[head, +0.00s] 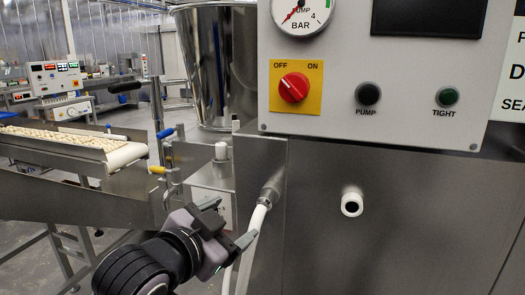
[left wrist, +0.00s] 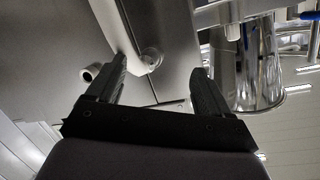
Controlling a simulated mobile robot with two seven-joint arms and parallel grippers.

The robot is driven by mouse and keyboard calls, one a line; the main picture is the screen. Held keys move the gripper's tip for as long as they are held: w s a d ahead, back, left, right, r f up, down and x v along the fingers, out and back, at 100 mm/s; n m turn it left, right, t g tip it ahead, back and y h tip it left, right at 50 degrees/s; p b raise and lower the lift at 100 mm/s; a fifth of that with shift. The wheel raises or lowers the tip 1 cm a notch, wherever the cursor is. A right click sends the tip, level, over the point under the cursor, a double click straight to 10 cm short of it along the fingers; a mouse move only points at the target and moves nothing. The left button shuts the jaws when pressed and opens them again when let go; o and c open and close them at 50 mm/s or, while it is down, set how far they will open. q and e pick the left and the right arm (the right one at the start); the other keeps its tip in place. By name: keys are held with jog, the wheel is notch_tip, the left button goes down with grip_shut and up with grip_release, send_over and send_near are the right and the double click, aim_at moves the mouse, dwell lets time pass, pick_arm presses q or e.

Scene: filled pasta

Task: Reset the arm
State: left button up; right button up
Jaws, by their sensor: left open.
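My left gripper (head: 230,222) is open and empty in the lower middle of the head view. It is in front of a grey steel machine, close to a white hose (head: 257,220) that hangs from a metal fitting (head: 266,194). In the left wrist view its two fingers (left wrist: 158,85) stand apart. The white hose (left wrist: 112,25) and fitting (left wrist: 151,57) show beyond the fingers. I cannot tell whether a finger touches the hose. My right gripper is in neither view.
A control panel with a red OFF/ON knob (head: 293,87), a gauge (head: 301,12) and two buttons is above right. A white port (head: 352,203) is on the steel front. A conveyor with pasta (head: 67,137) is at left; a steel vessel (head: 207,62) stands behind.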

pick_arm(q)
jog(key=s+a+f+n+g+y+p, duration=0.1)
jog(key=s+a+f+n, duration=0.2)
jog(key=f, duration=0.6)
jog(key=s+a+f+n+g+y+p, duration=0.15)
jog(key=s+a+f, duration=0.25)
jog(key=f, duration=0.4)
jog(key=s+a+f+n+y+p, duration=0.1)
jog(key=s+a+f+n+p, duration=0.2)
jog(key=f, duration=0.6)
jog(key=s+a+f, duration=0.2)
jog(key=s+f, duration=0.1)
jog(key=s, duration=0.2)
jog(key=s+a+f+g, duration=0.1)
jog(key=s+a+f, duration=0.1)
jog(key=s, duration=0.4)
jog(key=shift+a+f+n+y, duration=0.2)
jog(key=shift+f+n+y, duration=0.25)
jog(key=shift+f, duration=0.15)
